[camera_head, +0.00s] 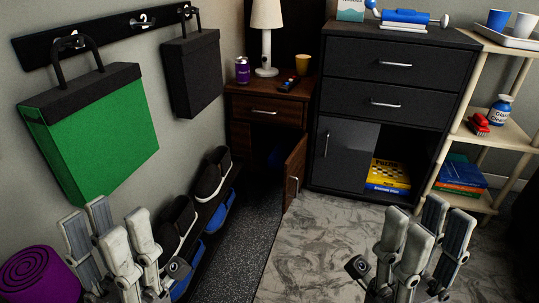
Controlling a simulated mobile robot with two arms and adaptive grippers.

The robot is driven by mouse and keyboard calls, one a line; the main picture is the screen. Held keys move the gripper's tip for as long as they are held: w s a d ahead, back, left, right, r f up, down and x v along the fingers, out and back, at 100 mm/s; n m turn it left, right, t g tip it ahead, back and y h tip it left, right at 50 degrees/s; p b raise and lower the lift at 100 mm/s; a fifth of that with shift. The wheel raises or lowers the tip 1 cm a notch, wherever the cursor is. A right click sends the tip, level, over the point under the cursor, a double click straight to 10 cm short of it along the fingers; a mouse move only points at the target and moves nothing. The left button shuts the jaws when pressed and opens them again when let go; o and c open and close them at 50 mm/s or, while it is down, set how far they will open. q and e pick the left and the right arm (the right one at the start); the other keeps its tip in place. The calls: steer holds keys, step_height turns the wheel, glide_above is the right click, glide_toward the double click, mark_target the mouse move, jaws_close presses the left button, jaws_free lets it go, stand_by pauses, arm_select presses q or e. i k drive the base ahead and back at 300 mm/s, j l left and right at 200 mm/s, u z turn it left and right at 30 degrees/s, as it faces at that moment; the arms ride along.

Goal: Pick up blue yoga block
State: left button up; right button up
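A dark blue shape (274,157) shows in shadow inside the lower compartment of the brown nightstand (268,105), partly hidden by its open door (294,172). It may be the blue yoga block, but I cannot tell. My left gripper (109,229) is at the lower left, with its fingers raised, apart and empty. My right gripper (427,229) is at the lower right, also with its fingers apart and empty. Both are in the foreground, well short of the nightstand.
A dark cabinet (396,88) stands right of the nightstand, with a yellow puzzle box (389,173) in its open lower compartment. A shelf rack (505,131) stands at right. A shoe rack (207,226) lines the left wall. The marbled floor (325,240) is clear.

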mark_target(275, 161)
steer(key=i+l+u, duration=0.1)
steer(key=u, duration=0.3)
steer(key=i+l+u, duration=0.1)
steer(key=u, duration=0.3)
steer(key=i+l+u, duration=0.1)
steer(key=u, duration=0.35)
steer(key=l+u, duration=0.4)
steer(key=i+j, duration=0.05)
steer(key=j, duration=0.05)
